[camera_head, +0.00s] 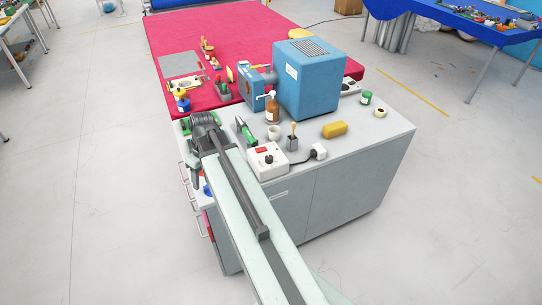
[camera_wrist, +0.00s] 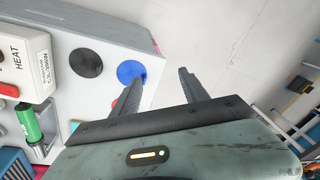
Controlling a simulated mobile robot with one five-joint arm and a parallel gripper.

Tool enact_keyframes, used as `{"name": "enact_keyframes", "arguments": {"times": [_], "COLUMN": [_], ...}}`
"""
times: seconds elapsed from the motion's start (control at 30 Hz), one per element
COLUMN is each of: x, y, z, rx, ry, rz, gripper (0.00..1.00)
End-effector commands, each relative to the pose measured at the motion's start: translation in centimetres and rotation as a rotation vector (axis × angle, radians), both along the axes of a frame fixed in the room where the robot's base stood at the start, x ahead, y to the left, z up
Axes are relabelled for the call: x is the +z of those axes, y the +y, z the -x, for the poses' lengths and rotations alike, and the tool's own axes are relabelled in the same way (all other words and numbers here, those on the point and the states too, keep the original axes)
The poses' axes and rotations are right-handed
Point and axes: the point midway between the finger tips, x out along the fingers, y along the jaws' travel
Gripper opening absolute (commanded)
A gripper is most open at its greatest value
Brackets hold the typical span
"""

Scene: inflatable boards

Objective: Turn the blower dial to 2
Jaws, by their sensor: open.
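The blower (camera_head: 310,80) is a blue box at the back of the cabinet top. A white control box (camera_head: 268,162) with a red switch and a small dark knob sits near the front edge, right of my arm; the knob's setting is too small to read. My gripper (camera_wrist: 162,73) is open and empty, pointing past the cabinet's corner beside a blue disc (camera_wrist: 130,72). In the head view it hangs at the cabinet's left end, partly hidden by my arm.
A black disc (camera_wrist: 86,63) lies near the blue one. A green-handled tool (camera_head: 244,131), a brown bottle (camera_head: 272,106), a white cup (camera_head: 273,132), a brush pot (camera_head: 292,142) and a yellow block (camera_head: 334,129) surround the control box. A black cable runs to a plug (camera_head: 319,151).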

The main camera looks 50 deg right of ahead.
Motion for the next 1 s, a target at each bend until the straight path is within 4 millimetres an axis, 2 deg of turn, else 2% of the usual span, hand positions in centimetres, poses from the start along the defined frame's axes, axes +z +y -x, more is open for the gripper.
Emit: {"name": "enact_keyframes", "arguments": {"times": [0.03, 0.07, 0.1, 0.2, 0.3, 0.4, 0.5, 0.73, 1.0], "x": [0.1, 0.2, 0.4, 0.8, 1.1, 1.4, 1.5, 0.7, -3.6], "y": [-5.4, -8.2, -11.9, -19.9, -25.6, -28.9, -30.1, -30.1, -29.5], "z": [-0.1, 0.3, 1.0, 3.3, 5.8, 7.6, 8.4, 8.3, 6.8], "rx": [0.011, 0.031, 0.057, 0.115, 0.161, 0.189, 0.204, 0.208, 0.208], "ry": [-0.036, -0.062, -0.097, -0.182, -0.246, -0.284, -0.300, -0.301, -0.300], "rz": [-0.015, -0.022, -0.027, -0.020, -0.001, 0.017, 0.027, 0.028, 0.028], "gripper": [0.52, 0.52, 0.52, 0.52, 0.52, 0.52, 0.52, 0.52, 0.52]}}
